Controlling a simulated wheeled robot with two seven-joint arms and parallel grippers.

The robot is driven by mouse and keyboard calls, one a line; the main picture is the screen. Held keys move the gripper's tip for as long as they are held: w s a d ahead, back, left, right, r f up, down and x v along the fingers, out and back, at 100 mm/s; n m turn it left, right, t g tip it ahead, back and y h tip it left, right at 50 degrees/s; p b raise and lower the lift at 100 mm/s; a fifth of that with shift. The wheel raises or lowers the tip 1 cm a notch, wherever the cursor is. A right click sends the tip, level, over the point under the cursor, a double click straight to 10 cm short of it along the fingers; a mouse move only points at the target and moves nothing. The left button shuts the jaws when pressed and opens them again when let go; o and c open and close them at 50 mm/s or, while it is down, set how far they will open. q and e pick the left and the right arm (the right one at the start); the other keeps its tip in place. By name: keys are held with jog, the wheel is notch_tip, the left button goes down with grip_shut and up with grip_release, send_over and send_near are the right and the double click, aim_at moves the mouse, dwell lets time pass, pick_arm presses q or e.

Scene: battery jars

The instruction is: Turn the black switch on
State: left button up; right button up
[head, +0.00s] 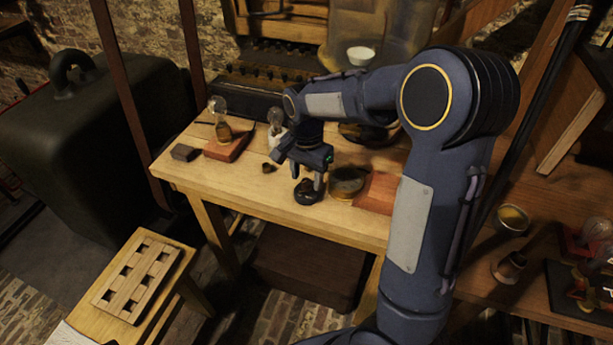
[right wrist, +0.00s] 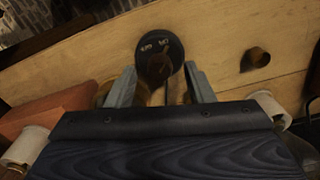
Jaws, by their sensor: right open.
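The black switch (head: 308,192) is a small round black piece on the wooden table, near its front edge. In the right wrist view the switch (right wrist: 159,56) shows a round black face with light lettering, partly turned away so that I cannot read it all. My right gripper (head: 308,178) points down just over the switch. In the right wrist view its two fingers (right wrist: 162,84) are apart, one on either side of the near part of the switch. I cannot tell whether they touch it. My left gripper is not in view.
A small stool (head: 130,320) with a slotted wooden block (head: 137,280) stands lower left.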

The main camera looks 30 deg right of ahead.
aim_at(307, 181)
notch_tip(307, 181, up, 7)
jog(key=shift+f+p, duration=0.1)
jog(key=shift+p, duration=0.2)
dwell(0.4)
